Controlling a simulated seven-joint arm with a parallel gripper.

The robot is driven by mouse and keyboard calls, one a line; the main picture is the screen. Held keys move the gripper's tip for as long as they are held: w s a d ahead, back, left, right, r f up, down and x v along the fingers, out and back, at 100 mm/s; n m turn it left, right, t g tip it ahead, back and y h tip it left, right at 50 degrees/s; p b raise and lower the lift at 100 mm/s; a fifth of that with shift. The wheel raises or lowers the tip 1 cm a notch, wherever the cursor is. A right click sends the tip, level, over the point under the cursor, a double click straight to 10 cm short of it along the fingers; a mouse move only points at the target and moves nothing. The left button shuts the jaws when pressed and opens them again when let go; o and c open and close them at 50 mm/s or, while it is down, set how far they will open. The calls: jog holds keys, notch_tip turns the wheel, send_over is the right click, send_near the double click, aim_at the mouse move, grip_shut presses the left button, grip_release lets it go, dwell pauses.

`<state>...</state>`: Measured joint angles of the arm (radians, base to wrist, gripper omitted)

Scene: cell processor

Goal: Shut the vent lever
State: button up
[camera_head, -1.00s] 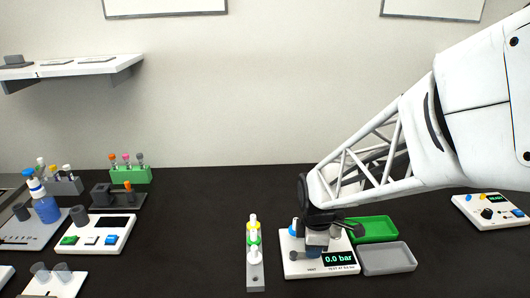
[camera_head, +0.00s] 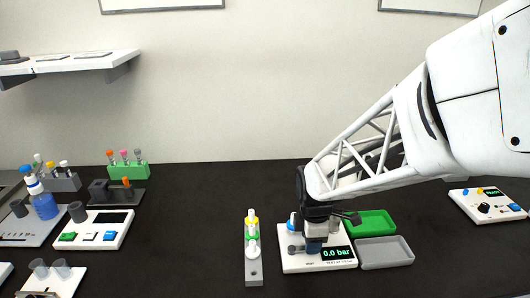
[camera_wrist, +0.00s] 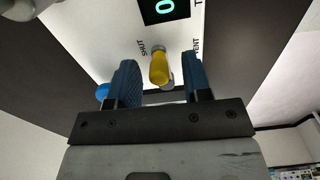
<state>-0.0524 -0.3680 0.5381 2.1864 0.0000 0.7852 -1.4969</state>
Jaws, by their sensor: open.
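The vent lever (camera_wrist: 159,68) has a yellow grip and shows in the wrist view, between the SHUT and VENT labels on a white unit. It stands between my gripper's two blue fingers, with a visible gap to the left finger. Whether the right finger touches it I cannot tell. My gripper (camera_wrist: 161,76) is open. In the head view, my gripper (camera_head: 315,243) is down at the white unit (camera_head: 290,264) with the 0.0 bar display (camera_head: 337,253), and it hides the lever there.
A green tray (camera_head: 371,224) and a grey tray (camera_head: 384,252) lie right of the unit. A narrow rack (camera_head: 254,270) with capped vials stands close on its left. A blue knob (camera_head: 292,221) is near my gripper.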

jog(key=shift+r, duration=2.95)
jog(key=shift+r, duration=0.1)
jog(key=s+d+r+m+t, duration=0.1)
jog(key=s+r+m, duration=0.4)
jog(key=s+m, duration=0.3)
jog(key=s+d+r+m+t, duration=0.1)
jog(key=s+r+m, duration=0.3)
jog(key=s+m, duration=0.4)
jog(key=shift+s+d+r+m+t, duration=0.2)
jog(key=shift+d+r+m+t, duration=0.15)
jog(key=shift+m, duration=0.65)
